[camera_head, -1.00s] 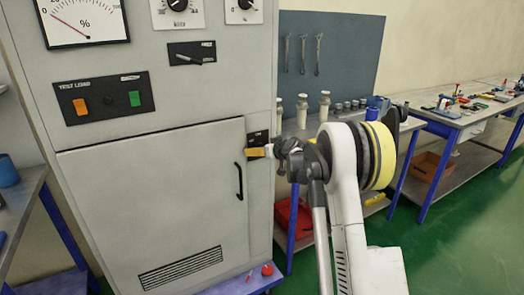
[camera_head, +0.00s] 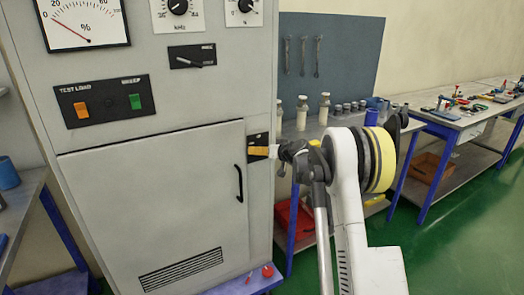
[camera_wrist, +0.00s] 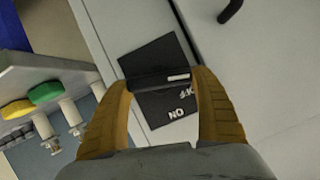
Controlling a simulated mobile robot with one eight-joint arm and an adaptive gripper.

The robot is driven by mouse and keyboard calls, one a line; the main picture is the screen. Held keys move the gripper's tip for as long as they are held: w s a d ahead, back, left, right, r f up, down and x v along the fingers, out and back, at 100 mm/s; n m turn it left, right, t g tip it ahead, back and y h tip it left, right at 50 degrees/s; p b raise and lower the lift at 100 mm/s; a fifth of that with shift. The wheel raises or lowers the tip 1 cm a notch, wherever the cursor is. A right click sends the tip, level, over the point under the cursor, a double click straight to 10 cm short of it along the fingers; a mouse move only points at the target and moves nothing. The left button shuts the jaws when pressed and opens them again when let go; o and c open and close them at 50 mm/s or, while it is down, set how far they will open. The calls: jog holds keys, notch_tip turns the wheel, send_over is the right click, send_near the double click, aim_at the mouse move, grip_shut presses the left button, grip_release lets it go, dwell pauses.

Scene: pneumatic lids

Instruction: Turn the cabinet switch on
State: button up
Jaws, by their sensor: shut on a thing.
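The cabinet switch is a black plate (camera_head: 259,138) on the right side of the cabinet front, beside the door. It also shows in the wrist view as a black plate (camera_wrist: 150,57) with white lettering and a dark raised handle (camera_wrist: 150,81) with a white mark. My gripper (camera_head: 255,151) reaches in from the right, its orange fingers at the switch. In the wrist view my gripper (camera_wrist: 160,80) has one fingertip at each end of the handle and is shut on it. The fingers cover part of the plate in the head view.
The cabinet door (camera_head: 150,200) has a black vertical handle (camera_head: 239,183) just left of the switch. Above it are a test load panel (camera_head: 105,101) and a mode switch (camera_head: 192,56). A workbench with bottles (camera_head: 324,108) stands behind my arm. Green floor is clear at lower right.

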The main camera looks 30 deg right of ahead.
jog(key=m+y, duration=0.1)
jog(key=m, duration=0.1)
jog(key=shift+d+f+m+y, duration=0.1)
jog(key=shift+d+m+y, duration=0.05)
jog(key=shift+m+y, duration=0.2)
jog(key=shift+d+f+m+t+y, duration=0.1)
jog(key=shift+m+t+y, duration=0.3)
jog(key=shift+m+y, duration=0.65)
jog(key=m, duration=0.3)
jog(key=shift+f+t+y, duration=0.15)
jog(key=shift+t+y, duration=0.25)
jog(key=shift+m+t+y+b, duration=0.5)
jog(key=shift+m+t+b, duration=0.2)
jog(key=shift+m, duration=1.1)
jog(key=o, duration=1.2)
jog(key=shift+s, duration=0.1)
jog(key=v, duration=1.2)
